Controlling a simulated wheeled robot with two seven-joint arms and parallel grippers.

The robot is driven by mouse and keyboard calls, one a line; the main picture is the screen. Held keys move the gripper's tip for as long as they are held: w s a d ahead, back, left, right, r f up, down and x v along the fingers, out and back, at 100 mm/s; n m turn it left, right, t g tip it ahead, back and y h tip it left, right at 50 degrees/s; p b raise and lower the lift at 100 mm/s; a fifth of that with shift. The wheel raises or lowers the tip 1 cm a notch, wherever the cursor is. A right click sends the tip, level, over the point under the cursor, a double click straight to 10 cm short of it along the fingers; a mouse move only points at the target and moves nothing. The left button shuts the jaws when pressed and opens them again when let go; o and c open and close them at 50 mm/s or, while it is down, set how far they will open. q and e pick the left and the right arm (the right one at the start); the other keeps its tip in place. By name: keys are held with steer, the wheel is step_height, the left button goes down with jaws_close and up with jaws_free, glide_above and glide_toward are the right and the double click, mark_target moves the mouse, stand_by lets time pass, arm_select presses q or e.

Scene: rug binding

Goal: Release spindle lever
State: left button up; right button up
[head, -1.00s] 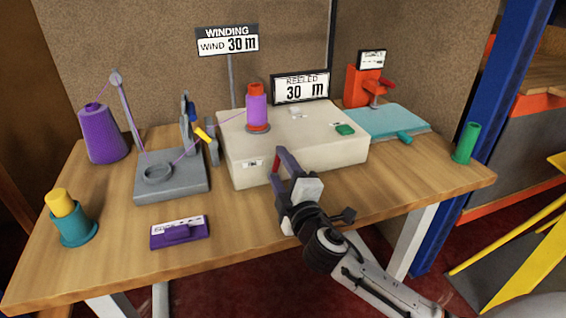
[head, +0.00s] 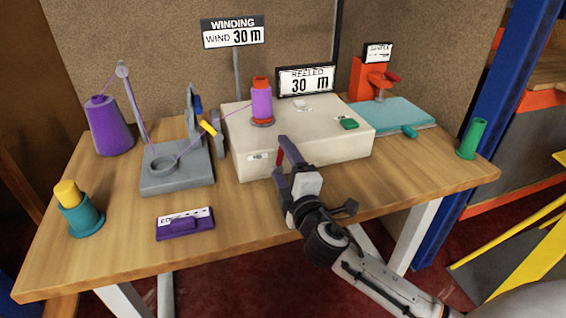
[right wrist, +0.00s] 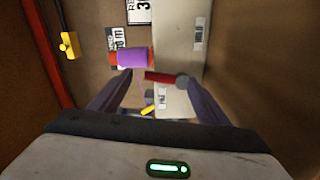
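The winder is a cream box (head: 240,160) on the table. A purple thread spool (head: 261,104) with a red-orange top stands on its spindle. My right gripper (head: 281,160) is at the box's front face, its two dark fingers apart. A red lever with a dark grey knob (right wrist: 163,77) shows between the finger ends in the right wrist view; whether the fingers touch it cannot be told. In the head view the fingers mostly hide the lever. The reeled display (head: 305,81) reads 30 m. My left gripper is not in view.
A purple cone (head: 108,127) feeds thread through a grey tension stand (head: 177,178). A teal cup with a yellow spool (head: 82,215), a purple labelled block (head: 186,226), a red-orange device (head: 367,80), a teal pad (head: 395,115) and a green tube (head: 470,139) surround the box. The front right table is bare.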

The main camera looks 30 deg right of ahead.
steer(key=shift+s, duration=0.15)
steer(key=v, duration=0.8)
steer(key=shift+s+a+f, duration=0.1)
steer(key=shift+s, duration=0.15)
steer(key=shift+s+a+b, duration=0.2)
steer(key=shift+s+b, duration=0.1)
steer(key=shift+s, duration=0.4)
steer(key=shift+s, duration=0.1)
